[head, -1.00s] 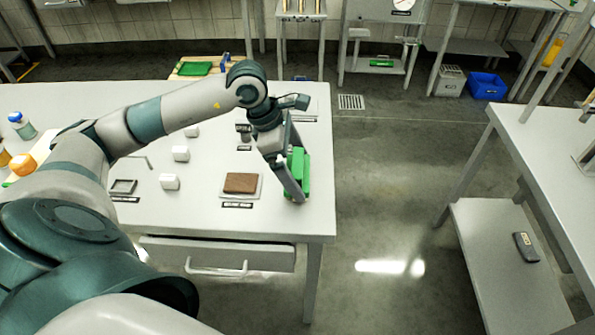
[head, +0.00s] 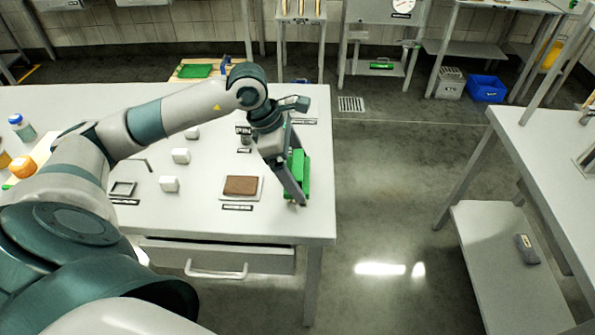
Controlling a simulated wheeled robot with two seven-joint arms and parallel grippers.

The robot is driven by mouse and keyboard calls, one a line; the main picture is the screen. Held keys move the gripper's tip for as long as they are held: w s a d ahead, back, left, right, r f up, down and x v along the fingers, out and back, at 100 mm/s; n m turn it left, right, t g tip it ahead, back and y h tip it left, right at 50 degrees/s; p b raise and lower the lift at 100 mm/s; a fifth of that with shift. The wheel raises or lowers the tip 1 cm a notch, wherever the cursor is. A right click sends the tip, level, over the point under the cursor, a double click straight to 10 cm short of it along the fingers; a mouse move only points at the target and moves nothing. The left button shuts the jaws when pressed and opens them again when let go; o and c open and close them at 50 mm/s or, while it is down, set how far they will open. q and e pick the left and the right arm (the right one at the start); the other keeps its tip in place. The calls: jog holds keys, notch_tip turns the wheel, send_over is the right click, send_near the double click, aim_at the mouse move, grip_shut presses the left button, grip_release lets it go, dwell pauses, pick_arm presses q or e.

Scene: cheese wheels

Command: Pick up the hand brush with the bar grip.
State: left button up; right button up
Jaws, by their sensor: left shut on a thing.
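A green thing (head: 302,166), which looks like the hand brush, is at the right edge of the white table (head: 270,220). My left gripper (head: 295,190) reaches down over it and is shut on it. The gripper's fingers and wrist hide much of the green thing, and its bar grip cannot be made out. I cannot tell whether it touches the tabletop. My right gripper is not in view.
A brown block (head: 241,185) on a light plate lies left of the gripper. Several white blocks and a dark square frame (head: 123,188) are further left. Open floor lies right of the table, then another table (head: 555,150) with a lower shelf.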

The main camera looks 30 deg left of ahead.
aim_at(300, 165)
pick_arm(q)
jog(key=shift+r, duration=0.55)
jog(key=r, duration=0.1)
jog(key=r+b, duration=0.1)
jog(key=r, duration=0.1)
jog(key=shift+d+r, duration=0.1)
jog(key=shift+d, duration=0.25)
jog(key=s+d+r+b, duration=0.1)
jog(key=s+d+r, duration=0.1)
jog(key=d, duration=0.3)
jog(key=s+d+r+b, duration=0.1)
jog(key=s+d+r, duration=0.1)
jog(key=d+r, duration=0.2)
jog(key=shift+s+d+r, duration=0.3)
jog(key=shift+d, duration=0.2)
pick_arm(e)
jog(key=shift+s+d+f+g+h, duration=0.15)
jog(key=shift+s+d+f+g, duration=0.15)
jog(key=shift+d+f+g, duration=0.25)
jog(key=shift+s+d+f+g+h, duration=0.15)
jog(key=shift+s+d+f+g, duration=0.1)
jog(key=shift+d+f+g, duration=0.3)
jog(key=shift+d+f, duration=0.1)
pick_arm(q)
jog(key=o, duration=0.3)
jog(key=shift+c, duration=0.2)
jog(key=shift+f, duration=0.1)
